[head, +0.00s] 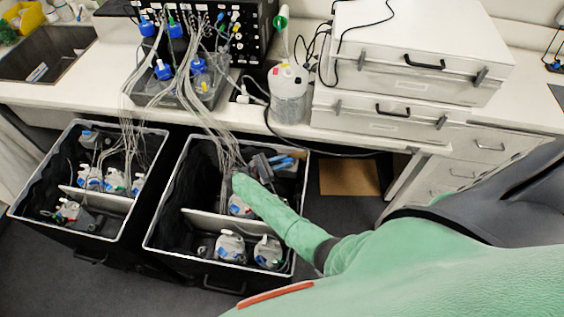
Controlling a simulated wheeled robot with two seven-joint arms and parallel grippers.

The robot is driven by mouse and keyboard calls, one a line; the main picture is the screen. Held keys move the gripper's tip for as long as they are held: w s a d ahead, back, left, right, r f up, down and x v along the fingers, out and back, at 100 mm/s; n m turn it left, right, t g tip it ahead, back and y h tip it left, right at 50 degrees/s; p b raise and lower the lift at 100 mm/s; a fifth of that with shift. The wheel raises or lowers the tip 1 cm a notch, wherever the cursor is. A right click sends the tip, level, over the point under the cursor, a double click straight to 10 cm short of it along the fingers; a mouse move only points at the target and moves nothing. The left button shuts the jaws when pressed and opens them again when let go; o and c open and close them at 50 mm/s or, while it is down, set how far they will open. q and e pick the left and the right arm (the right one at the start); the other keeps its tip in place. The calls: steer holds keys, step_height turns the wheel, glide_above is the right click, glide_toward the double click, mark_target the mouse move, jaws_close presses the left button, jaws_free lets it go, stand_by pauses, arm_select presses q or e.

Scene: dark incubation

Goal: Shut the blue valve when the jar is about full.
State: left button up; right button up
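My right arm comes in from the right in a green sleeve. Its dark gripper (268,165) is over the back part of the right-hand black bin, among pale tubes. Blue pieces show at its tip; I cannot tell whether they are fingertips or a valve, or whether the gripper is open. A translucent jar with blue marks (240,206) sits below, partly hidden by my arm. Two more jars (230,246) (268,252) stand in the bin's front part. No blue valve can be made out for certain, and fill levels are too small to read. My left gripper is out of view.
The left bin (28,190) holds several small jars. On the counter are a tray with blue-capped bottles (163,70), a large white jar (290,97) and stacked metal cases (400,75). Bundled tubes hang from the counter into both bins. A brown board (350,178) lies under the counter.

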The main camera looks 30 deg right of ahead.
jaws_close()
steer(key=shift+w+g, duration=0.1)
steer(key=shift+g, duration=0.2)
steer(key=shift+m+g, duration=0.6)
jaws_free()
